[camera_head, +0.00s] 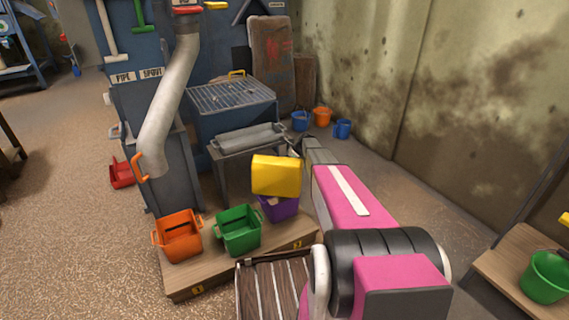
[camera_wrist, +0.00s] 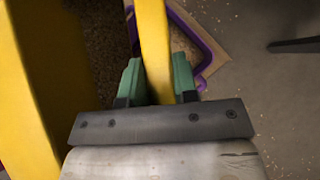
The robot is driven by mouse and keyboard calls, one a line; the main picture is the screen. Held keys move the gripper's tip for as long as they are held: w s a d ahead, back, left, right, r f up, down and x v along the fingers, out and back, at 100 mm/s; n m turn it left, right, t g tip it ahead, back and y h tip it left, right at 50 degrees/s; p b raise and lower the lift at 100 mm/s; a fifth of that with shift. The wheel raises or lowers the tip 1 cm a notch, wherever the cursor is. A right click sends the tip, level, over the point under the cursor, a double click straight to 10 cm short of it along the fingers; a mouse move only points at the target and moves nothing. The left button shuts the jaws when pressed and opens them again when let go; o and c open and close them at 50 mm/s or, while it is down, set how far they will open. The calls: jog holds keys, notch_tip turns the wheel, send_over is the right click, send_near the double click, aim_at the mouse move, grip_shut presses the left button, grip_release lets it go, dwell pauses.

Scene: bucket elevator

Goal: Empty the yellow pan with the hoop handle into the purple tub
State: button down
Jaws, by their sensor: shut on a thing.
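The yellow pan (camera_head: 276,177) is held up above the purple tub (camera_head: 280,209) in the head view. It looks tipped, with closed yellow faces toward the camera; its opening and contents are hidden. In the wrist view my gripper (camera_wrist: 158,82) has its green fingers shut on the yellow hoop handle (camera_wrist: 153,40). The pan's body (camera_wrist: 35,90) fills the left of that view. The purple tub's rim (camera_wrist: 207,40) shows below, beyond the handle. Dark brown grainy material shows between pan and handle; I cannot tell whether it lies in the tub.
An orange bin (camera_head: 180,238) and a green bin (camera_head: 238,231) stand left of the tub on a wooden platform (camera_head: 205,273). A grey pipe spout (camera_head: 170,105) hangs behind them. A slatted belt (camera_head: 270,290) is in front. A green bucket (camera_head: 546,277) sits at the right.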

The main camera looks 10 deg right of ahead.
aim_at(280, 168)
jog(key=s+a+r+n+t, duration=0.1)
jog(key=s+r+t, duration=0.1)
jog(key=s, duration=0.2)
jog(key=s+a+r+n+t+h, duration=0.1)
jog(key=s+a+r+t, duration=0.1)
jog(key=s, duration=0.3)
jog(key=s+a+r+n+t+h, duration=0.1)
jog(key=s+r+n+t, duration=0.1)
jog(key=s+t, duration=0.2)
jog(key=shift+s+a, duration=0.25)
jog(key=shift+s, duration=0.05)
jog(key=shift+s+a+f+n+t+h, duration=0.1)
jog(key=shift+s+a+n+t+h, duration=0.1)
jog(key=shift+s+t, duration=0.35)
jog(key=shift+s+a+n+t+h, duration=0.1)
jog(key=shift+s+a+n+t, duration=0.1)
jog(key=shift+s+t, duration=0.35)
jog(key=shift+s+a+f+n+t, duration=1.75)
jog(key=shift+s+f+t, duration=1.05)
jog(key=shift+s, duration=1.45)
jog(key=shift+n, duration=0.25)
jog(key=r, duration=0.4)
jog(key=shift+d+r, duration=0.1)
jog(key=shift+d, duration=0.2)
